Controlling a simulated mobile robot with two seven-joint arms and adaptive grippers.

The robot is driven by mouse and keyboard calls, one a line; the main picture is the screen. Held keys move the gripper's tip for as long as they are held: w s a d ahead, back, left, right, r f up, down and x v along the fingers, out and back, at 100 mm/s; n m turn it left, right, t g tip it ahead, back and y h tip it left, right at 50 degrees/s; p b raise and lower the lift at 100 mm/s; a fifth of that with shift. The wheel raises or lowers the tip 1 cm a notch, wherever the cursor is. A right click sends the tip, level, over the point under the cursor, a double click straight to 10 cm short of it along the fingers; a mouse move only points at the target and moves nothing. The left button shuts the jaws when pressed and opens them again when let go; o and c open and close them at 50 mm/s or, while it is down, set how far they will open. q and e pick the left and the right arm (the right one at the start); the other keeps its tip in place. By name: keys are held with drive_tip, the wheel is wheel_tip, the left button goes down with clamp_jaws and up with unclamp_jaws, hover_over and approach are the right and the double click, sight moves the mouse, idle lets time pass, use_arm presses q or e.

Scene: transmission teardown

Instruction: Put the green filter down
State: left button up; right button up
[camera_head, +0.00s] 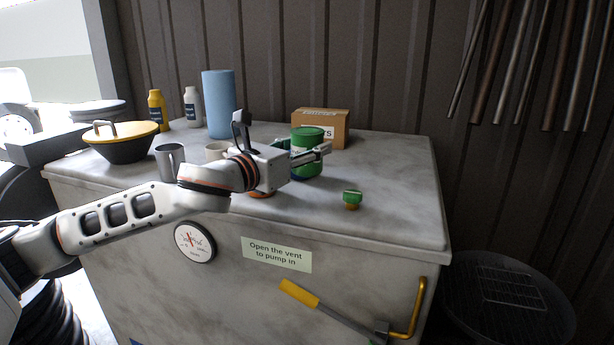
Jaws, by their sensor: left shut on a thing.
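The green filter (308,134) is a green cylinder near the middle of the grey worktop (390,175). My left gripper (310,157) reaches in from the left and is shut on the filter, with its fingers around the filter's side. The filter is upright. Its base is at or just above the worktop; I cannot tell whether it touches. Part of its side is hidden behind the fingers. My right gripper is not in view.
A cardboard box (336,128) stands close behind the filter. A small green-topped knob (352,197) is at the front right. Mugs (170,160), a blue roll (218,104), bottles (157,110) and a yellow-lidded pan (120,142) are left. The worktop's right side is clear.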

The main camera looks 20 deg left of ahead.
sight(307, 172)
use_arm(q)
wheel_tip(307, 172, down, 6)
drive_tip(key=shift+r+b, duration=0.1)
drive_tip(key=shift+b, duration=0.35)
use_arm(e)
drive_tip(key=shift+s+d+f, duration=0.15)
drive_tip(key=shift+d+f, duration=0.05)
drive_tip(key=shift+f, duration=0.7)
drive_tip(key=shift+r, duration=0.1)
use_arm(q)
drive_tip(key=o, duration=1.1)
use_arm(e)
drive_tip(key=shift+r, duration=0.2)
use_arm(q)
drive_tip(key=v, duration=1.2)
drive_tip(key=shift+b, duration=0.4)
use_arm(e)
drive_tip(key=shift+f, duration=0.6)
